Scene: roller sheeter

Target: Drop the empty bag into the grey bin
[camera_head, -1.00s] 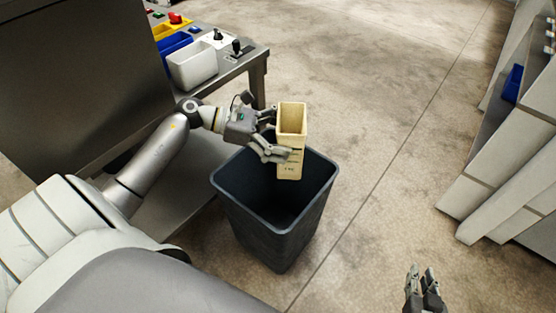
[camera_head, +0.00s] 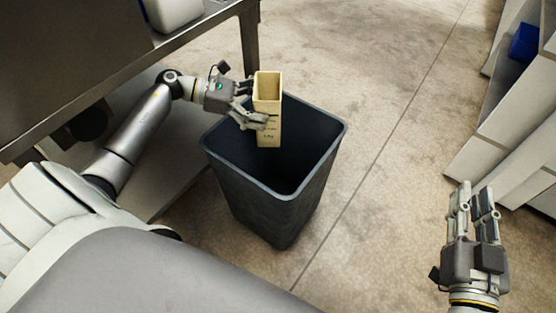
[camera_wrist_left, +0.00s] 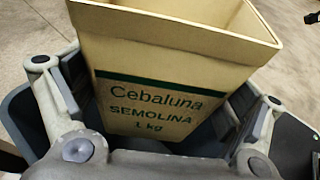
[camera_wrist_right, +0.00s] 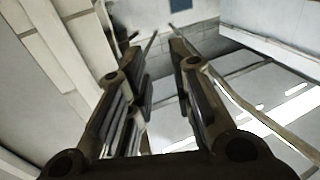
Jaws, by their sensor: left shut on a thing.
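The empty bag (camera_head: 268,98) is a tan, open-topped box-shaped bag. In the left wrist view the bag (camera_wrist_left: 165,65) bears the print "Cebaluna SEMOLINA 1 kg". My left gripper (camera_head: 258,112) is shut on it and holds it upright over the back part of the bin's opening. The dark grey bin (camera_head: 268,205) stands on the floor in the middle of the head view, its mouth open upward. My right gripper (camera_head: 474,205) is at the lower right, away from the bin. Its fingers are apart and empty, as the right wrist view (camera_wrist_right: 165,75) also shows.
A metal table (camera_head: 215,20) with a white container (camera_head: 172,12) stands at the upper left, behind my left arm. White shelving (camera_head: 505,125) with a blue bin (camera_head: 524,42) is at the right. The floor between bin and shelving is clear.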

